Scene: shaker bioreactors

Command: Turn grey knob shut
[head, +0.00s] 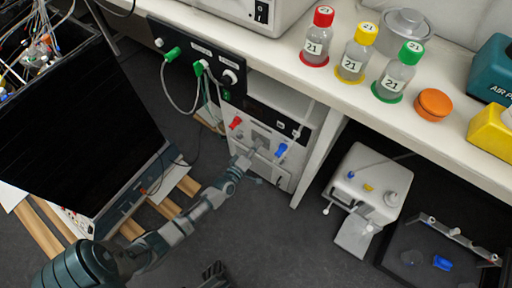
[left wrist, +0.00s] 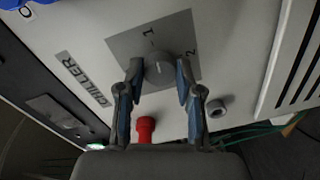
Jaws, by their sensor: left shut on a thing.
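The grey knob (left wrist: 158,66) sits on a square grey plate marked 1 and 2, on the white chiller panel (left wrist: 225,70). My left gripper (left wrist: 158,76) has one finger on each side of the knob and is shut on it. In the head view my left arm reaches up from the lower left, and the left gripper (head: 250,157) is at the front of the white chiller (head: 275,170) under the bench. The gripper partly hides the knob there. A dark gripper part (head: 215,273), seemingly my right one, shows at the bottom edge; its jaws are unclear.
A red fitting (head: 236,123) and a blue fitting (head: 281,149) flank the knob area. The red fitting (left wrist: 146,127) is close to the left finger in the wrist view. Capped bottles (head: 353,55) stand on the bench. A white device (head: 370,185) stands to the right below.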

